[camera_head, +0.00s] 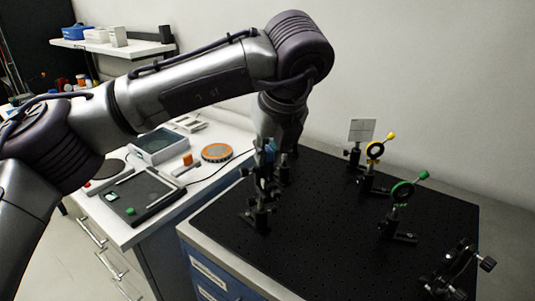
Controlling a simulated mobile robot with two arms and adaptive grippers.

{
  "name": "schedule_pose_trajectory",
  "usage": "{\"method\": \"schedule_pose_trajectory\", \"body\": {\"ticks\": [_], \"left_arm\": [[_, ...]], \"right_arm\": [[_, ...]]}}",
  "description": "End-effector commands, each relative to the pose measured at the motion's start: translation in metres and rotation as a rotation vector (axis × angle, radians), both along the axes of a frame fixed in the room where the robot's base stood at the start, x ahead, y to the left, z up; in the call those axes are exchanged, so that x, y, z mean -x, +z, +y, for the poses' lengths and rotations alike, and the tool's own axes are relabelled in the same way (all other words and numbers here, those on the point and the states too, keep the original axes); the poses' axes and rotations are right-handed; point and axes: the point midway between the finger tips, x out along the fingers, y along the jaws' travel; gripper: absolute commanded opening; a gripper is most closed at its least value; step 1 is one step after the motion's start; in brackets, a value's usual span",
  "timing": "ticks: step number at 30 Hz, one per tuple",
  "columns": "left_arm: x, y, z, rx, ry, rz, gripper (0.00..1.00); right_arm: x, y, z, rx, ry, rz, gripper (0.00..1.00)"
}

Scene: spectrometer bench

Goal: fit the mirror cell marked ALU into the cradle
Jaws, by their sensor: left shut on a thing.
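My left arm comes in from the left, arches over the side bench and points down at the near-left part of the black breadboard (320,235). My left gripper (266,165) is shut on a small dark thing, probably the mirror cell, just above a black post mount (258,215). The gripper, the held thing and the mount overlap, so I cannot tell whether they touch. No ALU mark is legible. The mount may be the cradle, but this is not clear. My right gripper is not in view.
The side bench holds a grey tray (158,147) and an orange-rimmed disc (217,152).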

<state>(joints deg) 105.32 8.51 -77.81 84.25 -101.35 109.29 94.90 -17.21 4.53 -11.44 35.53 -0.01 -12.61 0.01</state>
Motion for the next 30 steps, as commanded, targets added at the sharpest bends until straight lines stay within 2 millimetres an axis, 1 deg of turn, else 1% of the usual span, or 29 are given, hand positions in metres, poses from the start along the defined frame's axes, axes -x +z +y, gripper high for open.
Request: {"method": "schedule_pose_trajectory", "body": {"ticks": [3, 17, 30], "left_arm": [[-0.0001, 0.0038, -0.0001, 0.000, 0.000, 0.000, 0.00], [-0.0001, 0.0036, 0.0001, 0.000, 0.001, 0.000, 0.00], [-0.0003, 0.0037, 0.0002, 0.000, 0.002, -0.001, 0.00]], "right_arm": [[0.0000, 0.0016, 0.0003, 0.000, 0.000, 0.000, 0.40], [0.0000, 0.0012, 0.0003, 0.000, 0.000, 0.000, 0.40], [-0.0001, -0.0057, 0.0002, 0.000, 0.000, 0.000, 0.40]]}}
